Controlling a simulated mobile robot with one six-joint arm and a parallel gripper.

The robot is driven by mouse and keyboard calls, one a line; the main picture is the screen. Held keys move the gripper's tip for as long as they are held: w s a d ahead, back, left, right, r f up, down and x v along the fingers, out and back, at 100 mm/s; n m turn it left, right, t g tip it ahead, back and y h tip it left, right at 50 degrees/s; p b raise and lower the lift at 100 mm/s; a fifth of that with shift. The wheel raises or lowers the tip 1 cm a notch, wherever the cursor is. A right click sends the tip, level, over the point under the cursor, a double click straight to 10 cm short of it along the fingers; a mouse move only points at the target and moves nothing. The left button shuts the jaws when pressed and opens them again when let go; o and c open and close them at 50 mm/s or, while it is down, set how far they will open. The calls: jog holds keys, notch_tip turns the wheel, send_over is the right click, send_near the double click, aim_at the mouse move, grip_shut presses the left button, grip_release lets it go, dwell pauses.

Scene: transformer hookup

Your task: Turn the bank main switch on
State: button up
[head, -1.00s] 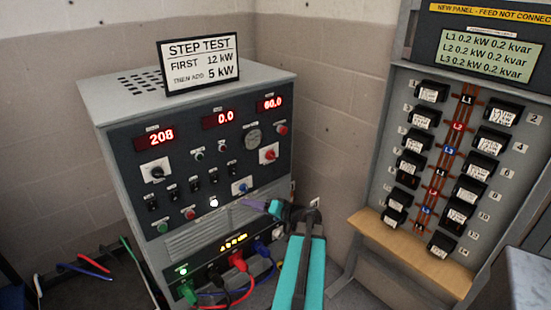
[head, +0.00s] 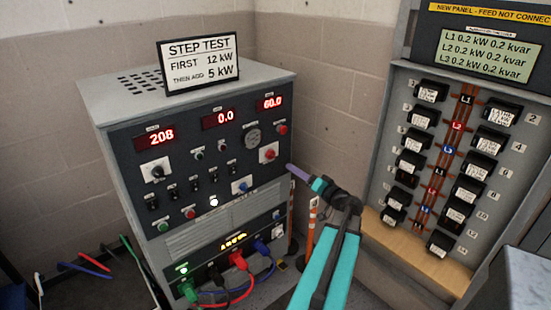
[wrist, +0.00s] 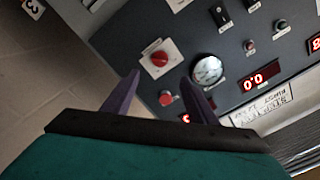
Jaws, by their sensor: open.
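The load bank cabinet (head: 190,235) has a red rotary switch (head: 268,153) on a white plate at the right of its front. Switches with a black knob (head: 157,172) and a blue knob (head: 241,186) are also there; their labels are unreadable, so I cannot tell which is named main. My gripper (head: 290,168) is at the cabinet's right edge, below and right of the red switch. In the wrist view, my gripper (wrist: 161,77) is open and empty. The red switch (wrist: 160,58) appears just beyond the fingertips, between their lines, with its bar about level.
A round gauge (head: 252,138) and a red button (head: 282,129) flank the red switch. Coloured cables (head: 238,262) plug in low on the front. A breaker panel (head: 440,165) stands at the right. A step test sign (head: 198,63) stands on top.

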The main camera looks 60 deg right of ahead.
aim_at(273, 156)
jog(key=p+x, duration=0.4)
jog(key=x, duration=0.9)
jog(key=shift+w+d, duration=0.1)
jog(key=shift+w, duration=0.2)
jog(key=c, duration=1.1)
